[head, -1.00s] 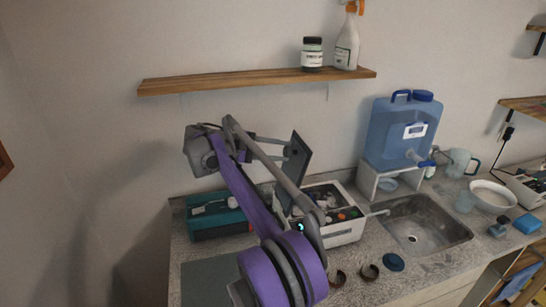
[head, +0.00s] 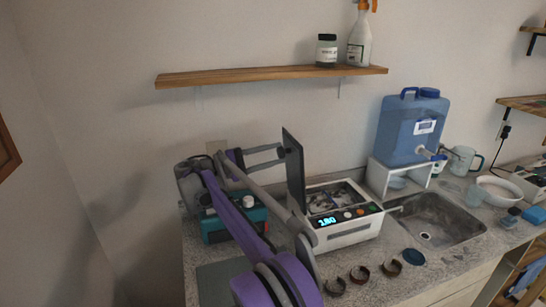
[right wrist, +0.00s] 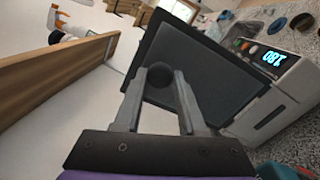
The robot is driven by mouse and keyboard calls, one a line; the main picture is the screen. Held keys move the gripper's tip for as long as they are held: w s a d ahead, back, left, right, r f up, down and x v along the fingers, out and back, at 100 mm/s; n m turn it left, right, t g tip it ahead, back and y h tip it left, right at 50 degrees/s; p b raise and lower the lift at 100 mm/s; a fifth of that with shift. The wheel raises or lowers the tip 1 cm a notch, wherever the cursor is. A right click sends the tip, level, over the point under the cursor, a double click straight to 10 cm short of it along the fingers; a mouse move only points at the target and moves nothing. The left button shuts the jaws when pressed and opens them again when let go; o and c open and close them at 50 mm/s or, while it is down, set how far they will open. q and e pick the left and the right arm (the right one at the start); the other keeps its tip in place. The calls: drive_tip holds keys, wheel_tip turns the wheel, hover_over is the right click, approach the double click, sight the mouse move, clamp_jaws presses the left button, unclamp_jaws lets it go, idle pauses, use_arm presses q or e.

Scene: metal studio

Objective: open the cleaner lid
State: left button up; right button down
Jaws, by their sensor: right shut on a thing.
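The cleaner (head: 345,232) is a white box on the counter with a lit display and several buttons on its front. Its dark flat lid (head: 294,175) stands about upright at the box's left side, seen nearly edge-on, and the inside of the box shows. My right gripper (head: 276,155) is at the lid's outer face, left of it. In the right wrist view, the fingers (right wrist: 161,76) are shut on the lid's round dark knob, with the lid (right wrist: 205,72) behind them. My arm hides part of the cleaner's left side. My left gripper is not in view.
A teal box (head: 222,222) stands left of the cleaner, partly behind my arm. A sink (head: 440,222) and a blue water jug (head: 408,130) are to the right. Several small round items lie in front. A wooden shelf (head: 250,76) hangs above.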

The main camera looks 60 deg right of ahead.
idle(0.4)
drive_tip(key=shift+c, duration=2.4)
unclamp_jaws()
drive_tip(key=shift+a, duration=0.1)
drive_tip(key=v, duration=1)
drive_tip(key=shift+w+a, duration=0.25)
drive_tip(key=shift+w, duration=0.05)
drive_tip(key=shift+s+f, duration=0.1)
